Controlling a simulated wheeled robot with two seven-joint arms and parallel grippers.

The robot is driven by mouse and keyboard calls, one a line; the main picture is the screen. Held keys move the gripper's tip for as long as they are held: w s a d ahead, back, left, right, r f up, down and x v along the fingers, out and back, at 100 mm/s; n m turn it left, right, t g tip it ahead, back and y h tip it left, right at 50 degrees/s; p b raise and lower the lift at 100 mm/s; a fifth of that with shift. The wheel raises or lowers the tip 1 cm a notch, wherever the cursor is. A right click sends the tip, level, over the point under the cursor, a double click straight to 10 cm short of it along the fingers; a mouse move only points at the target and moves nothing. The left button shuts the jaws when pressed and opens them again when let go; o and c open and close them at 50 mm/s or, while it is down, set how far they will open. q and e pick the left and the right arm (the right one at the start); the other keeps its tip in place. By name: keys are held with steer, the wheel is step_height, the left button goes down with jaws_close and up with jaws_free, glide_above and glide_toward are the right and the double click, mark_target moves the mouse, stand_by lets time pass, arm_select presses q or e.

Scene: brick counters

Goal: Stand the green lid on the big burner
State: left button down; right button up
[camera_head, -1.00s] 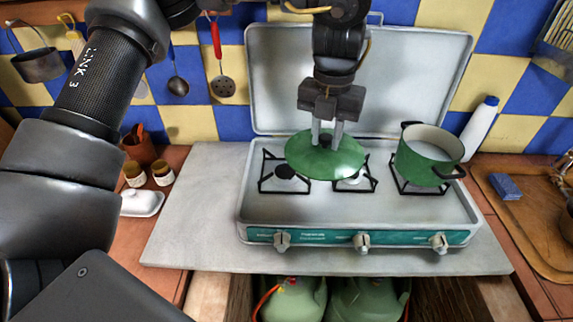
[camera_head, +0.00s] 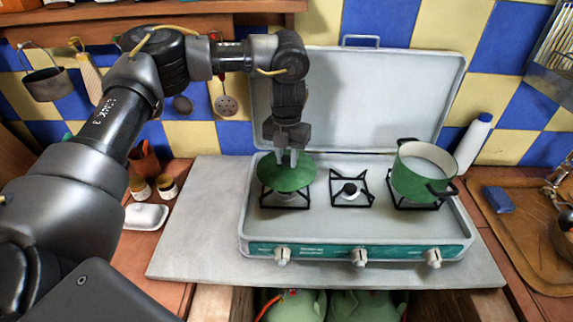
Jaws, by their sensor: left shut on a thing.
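The green lid (camera_head: 287,176) is a shallow dome, over the left burner (camera_head: 284,199) of the white camp stove (camera_head: 226,300) front area. My left gripper (camera_head: 287,158) is shut on the lid's knob from above; the fingers hide the knob. The lid covers most of the left burner, whose black grate shows below its front rim. I cannot tell whether the lid touches the grate. The middle burner (camera_head: 350,190) is bare. My right gripper is not in view.
A green pot (camera_head: 421,175) with black handles stands on the right burner. The raised stove cover (camera_head: 370,100) stands behind. Jars (camera_head: 140,188) and a white dish (camera_head: 145,216) are at the left. A blue sponge (camera_head: 497,200) lies at the right.

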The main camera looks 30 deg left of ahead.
mark_target(286, 167)
arm_select(q)
steer(key=shift+a+f, duration=0.25)
steer(key=shift+f, duration=0.1)
step_height(286, 167, down, 2)
steer(key=shift+f+p, duration=0.1)
steer(key=shift+p, duration=0.5)
steer(key=shift+w+f, duration=0.15)
steer(key=shift+f, duration=0.25)
steer(key=shift+d, duration=0.1)
steer(key=shift+f, duration=0.3)
steer(key=c, duration=1.1)
jaws_free()
steer(key=shift+c, duration=0.2)
steer(key=shift+r, duration=0.15)
